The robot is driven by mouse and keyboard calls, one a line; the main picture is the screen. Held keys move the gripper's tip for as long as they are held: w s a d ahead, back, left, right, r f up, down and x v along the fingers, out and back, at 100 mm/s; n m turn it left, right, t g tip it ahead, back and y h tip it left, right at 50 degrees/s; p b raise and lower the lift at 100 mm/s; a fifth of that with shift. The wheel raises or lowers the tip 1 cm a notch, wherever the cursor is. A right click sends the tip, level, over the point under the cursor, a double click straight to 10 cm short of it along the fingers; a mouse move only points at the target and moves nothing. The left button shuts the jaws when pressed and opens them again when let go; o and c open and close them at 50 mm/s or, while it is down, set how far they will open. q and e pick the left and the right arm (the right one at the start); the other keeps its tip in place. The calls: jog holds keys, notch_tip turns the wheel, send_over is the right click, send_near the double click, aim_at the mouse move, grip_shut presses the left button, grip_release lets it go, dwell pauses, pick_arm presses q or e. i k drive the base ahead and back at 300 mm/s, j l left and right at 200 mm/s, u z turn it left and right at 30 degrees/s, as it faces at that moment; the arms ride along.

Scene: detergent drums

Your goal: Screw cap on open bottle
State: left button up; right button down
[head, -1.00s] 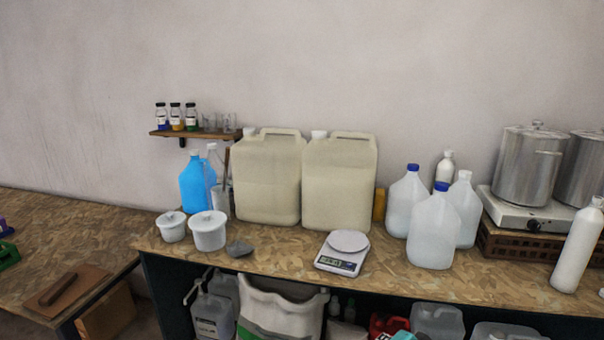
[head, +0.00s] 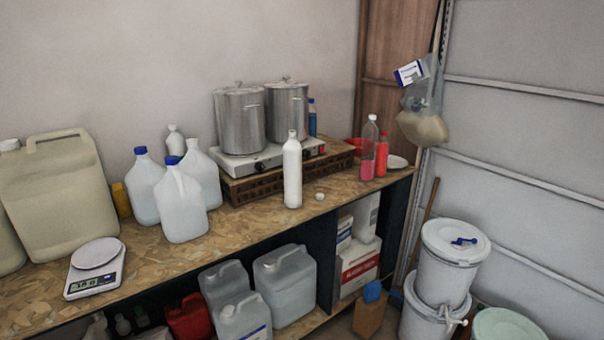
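A tall white bottle (head: 292,174) stands upright near the front edge of the wooden bench in the head view. Its narrow neck points up; at this size I cannot tell for sure whether its mouth is bare. A small whitish round piece, which looks like a cap (head: 320,196), lies on the bench just right of the bottle, apart from it. Neither of my grippers is in view.
Jugs with blue caps (head: 184,205) stand left of the bottle. Steel pots (head: 239,121) on a hot plate (head: 250,163) stand behind it. A clear bottle with red liquid (head: 368,150) and a red bottle (head: 381,155) stand right. White buckets (head: 446,265) are on the floor.

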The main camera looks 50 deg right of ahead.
aim_at(292, 148)
jog(key=z, duration=1.5)
